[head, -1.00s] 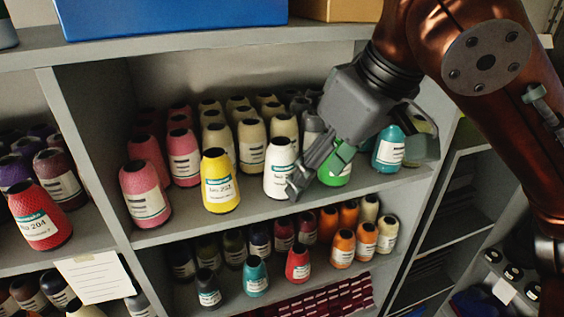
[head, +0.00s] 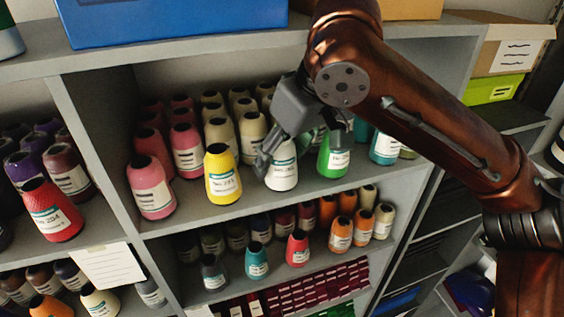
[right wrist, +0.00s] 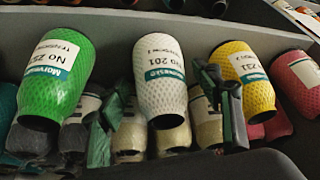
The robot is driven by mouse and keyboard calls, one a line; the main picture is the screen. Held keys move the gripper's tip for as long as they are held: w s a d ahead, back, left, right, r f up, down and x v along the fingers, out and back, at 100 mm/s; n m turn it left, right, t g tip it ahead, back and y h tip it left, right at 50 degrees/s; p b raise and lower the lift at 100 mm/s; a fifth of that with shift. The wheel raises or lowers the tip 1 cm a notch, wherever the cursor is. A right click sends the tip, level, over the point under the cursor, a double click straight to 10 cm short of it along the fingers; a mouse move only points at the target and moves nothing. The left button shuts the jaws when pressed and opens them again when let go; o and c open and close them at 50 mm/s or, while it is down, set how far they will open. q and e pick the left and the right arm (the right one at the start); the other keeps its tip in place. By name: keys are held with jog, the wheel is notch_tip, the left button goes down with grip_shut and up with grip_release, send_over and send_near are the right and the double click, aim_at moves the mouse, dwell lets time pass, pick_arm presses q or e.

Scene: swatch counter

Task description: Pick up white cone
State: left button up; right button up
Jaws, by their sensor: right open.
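The white cone (head: 282,174) stands upright at the front of the middle shelf, between the yellow cone (head: 222,176) and the green cone (head: 333,170). My right gripper (head: 290,152) is open at the white cone's upper part and hides its top. In the right wrist view the white cone (right wrist: 162,75) shows between the two spread fingers of my right gripper (right wrist: 163,118). Whether either finger touches it I cannot tell. The left gripper is not in view.
Pink cones (head: 151,188) stand to the left and a teal cone (head: 384,148) to the right. Cream cones (head: 252,135) are packed behind. The shelf board above, with a blue box (head: 170,15), limits headroom. The lower shelf holds several small cones.

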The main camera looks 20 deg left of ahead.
jog(key=shift+a, duration=0.15)
jog(key=c, duration=1.3)
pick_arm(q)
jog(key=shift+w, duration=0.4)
pick_arm(e)
jog(key=shift+r+b, duration=0.25)
jog(key=shift+b, duration=0.25)
pick_arm(q)
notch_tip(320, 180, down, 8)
jog(key=b, duration=0.6)
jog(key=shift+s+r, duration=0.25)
pick_arm(e)
jog(key=s+d, duration=0.3)
jog(key=d, duration=0.2)
jog(key=s+d, duration=0.3)
jog(key=d, duration=0.2)
jog(key=s+d, duration=0.4)
jog(key=d, duration=0.1)
